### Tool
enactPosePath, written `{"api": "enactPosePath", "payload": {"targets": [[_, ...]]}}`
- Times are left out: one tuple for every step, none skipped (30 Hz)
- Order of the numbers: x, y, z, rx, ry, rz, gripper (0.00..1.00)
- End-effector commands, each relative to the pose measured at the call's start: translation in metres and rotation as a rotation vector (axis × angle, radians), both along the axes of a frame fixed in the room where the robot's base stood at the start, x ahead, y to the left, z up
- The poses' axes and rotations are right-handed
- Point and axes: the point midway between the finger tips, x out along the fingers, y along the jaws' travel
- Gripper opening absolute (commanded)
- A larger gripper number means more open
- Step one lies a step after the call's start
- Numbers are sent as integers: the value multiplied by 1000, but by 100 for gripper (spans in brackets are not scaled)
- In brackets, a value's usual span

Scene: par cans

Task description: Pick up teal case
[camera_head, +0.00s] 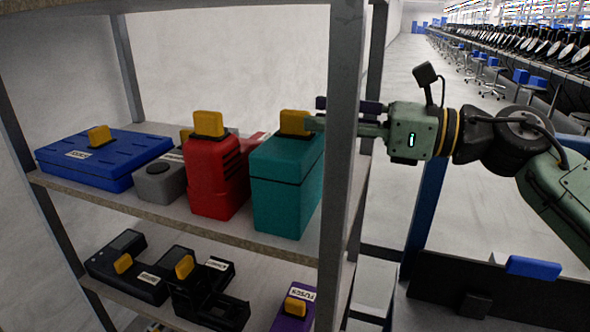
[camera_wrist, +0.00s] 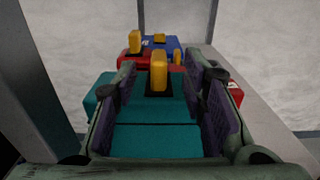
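The teal case (camera_head: 285,190) stands upright on the upper shelf, at its right end beside a post. It has a yellow handle (camera_head: 295,122) on top. My gripper (camera_head: 316,113) reaches in from the right past the post, level with the handle. In the wrist view the gripper (camera_wrist: 165,84) is open, its purple-padded fingers wide apart. The teal top (camera_wrist: 155,142) lies below and between the fingers, and the yellow handle (camera_wrist: 158,70) stands between their tips with gaps on both sides. The far side of the case is hidden.
A red case (camera_head: 210,180) stands just left of the teal one. Beyond it are a grey case (camera_head: 158,183) and a blue case (camera_head: 105,160). The shelf's front post (camera_head: 342,150) is close to my gripper. The lower shelf holds dark cases and a purple case (camera_head: 293,312).

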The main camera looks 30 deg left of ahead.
Motion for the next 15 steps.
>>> {"api": "enactPosePath", "payload": {"targets": [[-2, 5, 1, -2, -1, 2, 38], [-3, 9, 1, -3, 0, 2, 38], [-5, 14, 0, -5, 0, 2, 38], [-7, 19, 0, -4, 0, 3, 38], [-9, 24, 0, -4, 1, 4, 38], [-10, 30, -1, -5, 0, 2, 38], [-11, 34, -2, -4, 1, 2, 38], [-12, 38, -2, -2, 1, 2, 38], [-13, 42, -2, -2, 0, 3, 38], [-14, 44, -2, -2, -1, 3, 38], [-14, 46, -2, -2, -1, 2, 38], [-14, 48, -3, -2, 0, 0, 38], [-14, 48, -3, -1, 1, 0, 38], [-14, 49, -3, -1, 1, 0, 38], [-14, 49, -3, -1, 1, 0, 38]]}}
